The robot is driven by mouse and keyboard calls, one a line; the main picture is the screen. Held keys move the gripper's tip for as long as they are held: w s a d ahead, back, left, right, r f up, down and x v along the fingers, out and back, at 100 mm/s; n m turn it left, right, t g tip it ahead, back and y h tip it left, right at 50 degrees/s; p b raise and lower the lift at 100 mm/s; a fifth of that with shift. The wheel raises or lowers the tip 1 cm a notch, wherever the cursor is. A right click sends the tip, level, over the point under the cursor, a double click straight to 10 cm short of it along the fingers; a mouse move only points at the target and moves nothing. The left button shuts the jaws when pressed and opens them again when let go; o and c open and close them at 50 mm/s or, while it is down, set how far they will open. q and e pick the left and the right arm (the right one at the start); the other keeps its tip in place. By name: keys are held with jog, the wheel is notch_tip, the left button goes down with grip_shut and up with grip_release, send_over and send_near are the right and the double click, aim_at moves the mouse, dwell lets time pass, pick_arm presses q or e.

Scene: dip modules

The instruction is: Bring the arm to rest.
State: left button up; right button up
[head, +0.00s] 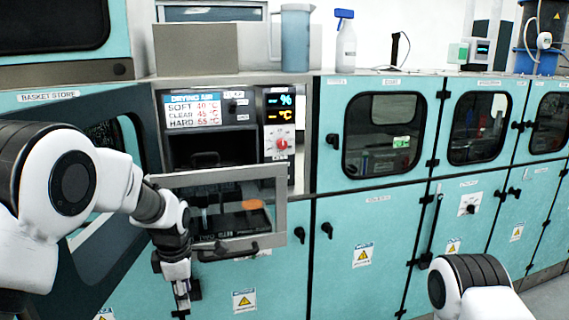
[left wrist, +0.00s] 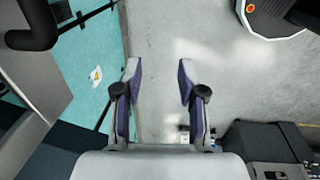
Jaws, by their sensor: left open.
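My left arm comes in from the left of the head view. My left gripper (head: 182,292) hangs low, pointing down, in front of the teal cabinet fronts and near the lower left of the open drying-unit door (head: 228,243). In the left wrist view the two fingers of this gripper (left wrist: 159,72) are spread apart, with only grey floor between them. It holds nothing. Of my right arm only a white and black link shows at the lower right of the head view; its gripper is outside both views.
The glass door hangs open from the drying unit (head: 280,140), close to my left wrist. An orange item (head: 253,204) shows behind its glass. A jug (head: 295,38) and a spray bottle (head: 345,45) stand on top. Floor (left wrist: 180,30) lies clear under the left gripper.

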pick_arm(q)
jog(key=s+a+f+m+g+b, duration=0.1)
jog(key=s+f+m+g, duration=0.1)
jog(key=s+f, duration=0.9)
jog(key=s+a+f+m+g+b, duration=0.1)
jog(key=s+f+g, duration=0.2)
jog(key=s+f, duration=0.9)
jog(key=s+a+f+m+t+b, duration=0.1)
jog(key=s+f+m+t, duration=0.2)
jog(key=s+f+m, duration=0.7)
jog(key=s+m, duration=0.2)
jog(key=m, duration=0.5)
jog(key=shift+m+t, duration=0.3)
jog(key=shift+m, duration=0.1)
